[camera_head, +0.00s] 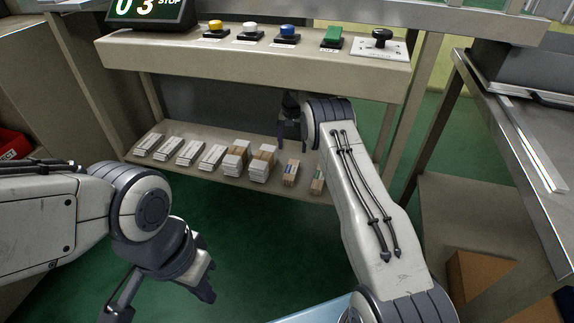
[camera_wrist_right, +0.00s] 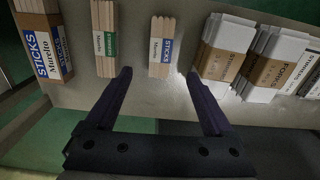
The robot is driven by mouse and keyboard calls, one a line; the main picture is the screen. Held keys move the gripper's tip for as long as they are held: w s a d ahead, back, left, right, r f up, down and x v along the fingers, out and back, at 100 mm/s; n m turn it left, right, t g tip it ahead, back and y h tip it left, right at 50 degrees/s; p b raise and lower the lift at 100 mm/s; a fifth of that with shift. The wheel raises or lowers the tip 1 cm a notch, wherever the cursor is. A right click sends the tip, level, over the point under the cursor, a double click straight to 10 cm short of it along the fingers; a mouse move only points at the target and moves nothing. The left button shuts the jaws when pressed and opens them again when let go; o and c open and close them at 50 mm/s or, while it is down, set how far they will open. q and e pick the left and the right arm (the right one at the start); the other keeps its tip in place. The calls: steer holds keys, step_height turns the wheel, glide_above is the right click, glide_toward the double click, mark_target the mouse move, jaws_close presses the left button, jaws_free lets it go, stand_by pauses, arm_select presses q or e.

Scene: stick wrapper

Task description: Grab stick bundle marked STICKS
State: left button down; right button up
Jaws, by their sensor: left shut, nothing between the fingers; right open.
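In the head view my right arm hides that spot. A smaller bundle with a blue-marked label (camera_wrist_right: 162,48) lies ahead of my right gripper (camera_wrist_right: 158,76), between the lines of its open fingers; its small print is unclear. It also shows in the head view (camera_head: 290,173). A green-labelled bundle (camera_wrist_right: 105,40) sits between these two. My right gripper is open and empty. My left gripper (camera_head: 160,300) is shut and empty, low at the left.
The bundles rest on a low shelf (camera_head: 222,186). Brown-wrapped white packs (camera_wrist_right: 222,50) and several white packs (camera_head: 187,152) stand beside them. Above is a console ledge (camera_head: 250,60) with buttons and a joystick. A metal side table (camera_head: 530,150) stands at the right.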

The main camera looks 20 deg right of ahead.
steer(key=b, duration=0.2)
glide_above(292, 168)
step_height(292, 168, down, 5)
steer(key=shift+w+d+f, duration=0.1)
steer(key=shift+f, duration=0.1)
step_height(292, 168, down, 5)
steer(key=b, duration=0.3)
steer(key=shift+c, duration=0.4)
jaws_close()
steer(key=shift+r, duration=0.15)
